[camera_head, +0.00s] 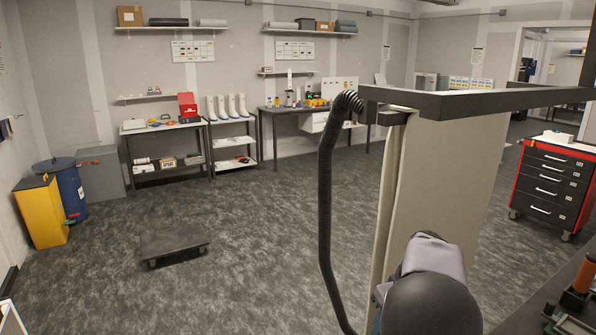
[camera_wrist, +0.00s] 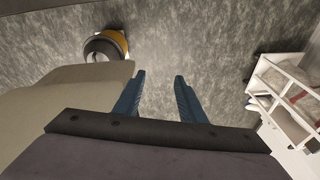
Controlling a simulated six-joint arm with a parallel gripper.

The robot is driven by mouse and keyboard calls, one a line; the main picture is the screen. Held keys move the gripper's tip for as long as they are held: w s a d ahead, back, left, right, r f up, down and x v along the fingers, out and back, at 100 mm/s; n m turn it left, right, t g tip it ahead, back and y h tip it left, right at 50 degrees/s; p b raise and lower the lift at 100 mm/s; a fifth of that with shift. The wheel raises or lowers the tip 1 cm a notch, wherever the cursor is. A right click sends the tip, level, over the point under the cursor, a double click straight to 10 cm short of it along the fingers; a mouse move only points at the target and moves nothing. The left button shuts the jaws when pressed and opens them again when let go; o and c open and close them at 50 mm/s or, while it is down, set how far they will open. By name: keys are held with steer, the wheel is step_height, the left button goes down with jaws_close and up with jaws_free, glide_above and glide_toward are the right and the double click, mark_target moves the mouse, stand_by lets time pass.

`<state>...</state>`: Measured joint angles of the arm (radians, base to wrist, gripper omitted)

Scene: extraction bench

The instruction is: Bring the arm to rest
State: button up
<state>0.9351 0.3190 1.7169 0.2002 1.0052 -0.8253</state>
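My gripper (camera_wrist: 158,92) shows in the wrist view with its two blue fingers apart and nothing between them. Grey carpet floor lies beyond the fingertips. In the head view, part of my arm, with a dark rounded end and a grey-purple link, shows at the bottom right of centre. The gripper's fingers are not visible in the head view.
A white rack (camera_wrist: 290,95) stands right of the gripper, and a round yellow-and-dark object (camera_wrist: 106,46) lies beyond it. The head view shows a low dolly (camera_head: 174,240), yellow bin (camera_head: 41,212), blue drum (camera_head: 70,190) and red-black tool cabinet (camera_head: 552,185). Mid-floor is mostly open.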

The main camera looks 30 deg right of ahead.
steer(key=w+a+f+n+g, duration=0.1)
steer(key=a+f, duration=0.1)
steer(key=a, duration=0.8)
steer(key=a+f, duration=0.2)
steer(key=a, duration=0.9)
steer(key=s+a+f+n+g, duration=0.1)
steer(key=s+a+f, duration=0.2)
steer(key=s+a, duration=0.5)
steer(key=a, duration=0.4)
steer(key=shift+s+f, duration=0.3)
steer(key=shift+f, duration=0.05)
